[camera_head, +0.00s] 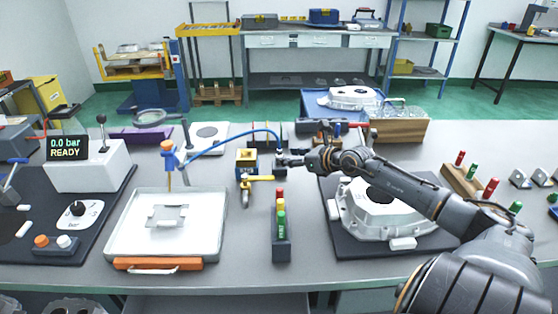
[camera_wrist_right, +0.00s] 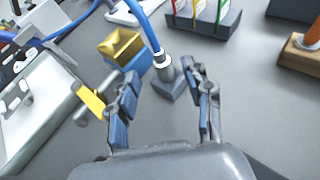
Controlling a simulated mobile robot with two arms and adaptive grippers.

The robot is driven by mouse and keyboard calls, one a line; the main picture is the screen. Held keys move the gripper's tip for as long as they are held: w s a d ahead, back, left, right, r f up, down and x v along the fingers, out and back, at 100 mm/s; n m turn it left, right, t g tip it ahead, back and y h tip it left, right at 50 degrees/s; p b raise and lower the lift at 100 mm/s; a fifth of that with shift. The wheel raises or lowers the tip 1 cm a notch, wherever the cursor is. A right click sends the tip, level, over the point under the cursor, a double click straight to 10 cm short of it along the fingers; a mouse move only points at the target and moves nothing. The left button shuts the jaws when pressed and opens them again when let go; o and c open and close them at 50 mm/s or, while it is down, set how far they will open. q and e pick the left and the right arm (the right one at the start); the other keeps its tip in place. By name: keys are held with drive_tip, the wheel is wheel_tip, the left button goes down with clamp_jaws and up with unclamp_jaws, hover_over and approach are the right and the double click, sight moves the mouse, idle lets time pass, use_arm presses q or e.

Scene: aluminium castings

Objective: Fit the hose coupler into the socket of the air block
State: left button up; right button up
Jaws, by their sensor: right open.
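The hose coupler (camera_wrist_right: 161,60) is a silver fitting on the end of the blue hose (camera_wrist_right: 146,24). It stands upright in a small grey holder (camera_wrist_right: 172,86). My right gripper (camera_wrist_right: 168,84) is open, its two fingers on either side of the coupler and holder in the wrist view, with no clear contact. In the head view the right gripper (camera_head: 281,161) hides most of the coupler. The air block (camera_wrist_right: 122,52) is blue with a brass-coloured socket and has a yellow lever (camera_wrist_right: 91,101). In the head view the air block (camera_head: 247,162) is just left of the gripper. My left gripper is not seen.
A rack of coloured pieces (camera_head: 281,240) stands in front of the gripper. A white tray (camera_head: 120,235) lies left, a casting (camera_head: 385,222) right. Bare table shows between tray and rack.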

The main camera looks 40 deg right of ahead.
sight(281, 155)
drive_tip(key=x, duration=0.4)
drive_tip(key=shift+w+d+r, duration=0.1)
drive_tip(key=shift+d, duration=0.05)
drive_tip(key=shift+w+f, duration=0.3)
drive_tip(key=shift+w, duration=0.25)
clamp_jaws()
